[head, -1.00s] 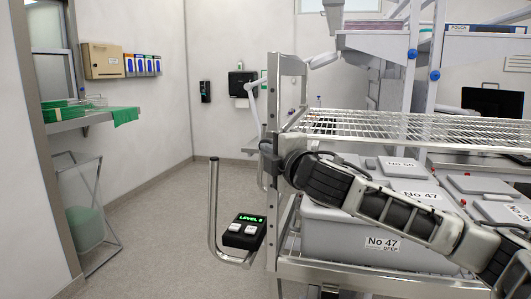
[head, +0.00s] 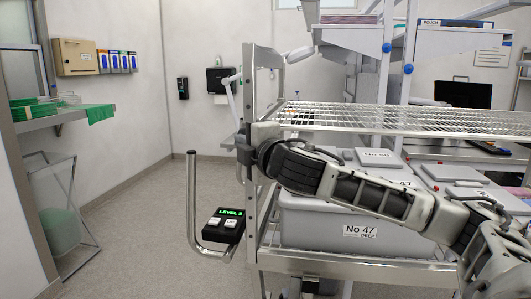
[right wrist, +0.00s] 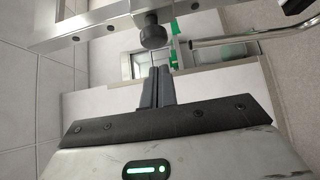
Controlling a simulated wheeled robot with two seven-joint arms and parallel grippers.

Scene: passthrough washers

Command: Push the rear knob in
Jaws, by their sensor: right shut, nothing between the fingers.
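A dark round knob (right wrist: 152,32) sticks out from a metal bar (right wrist: 100,22) of the cart frame in the right wrist view. My right gripper (right wrist: 159,70) is shut and empty. Its fingertips appear just below the knob in that view, with a small gap in the picture; I cannot tell the depth between them. In the head view my right arm reaches in from the lower right across the cart, and the right gripper (head: 243,151) is beside the cart's left upright post (head: 263,95). The knob cannot be made out there. My left gripper is not in view.
The wire shelf (head: 400,119) lies just above my right arm. A grey bin labelled No 47 (head: 310,226) stands below it on the cart. A push handle (head: 191,200) and a control box reading LEVEL (head: 222,226) stick out at the left. The floor left of the cart is clear.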

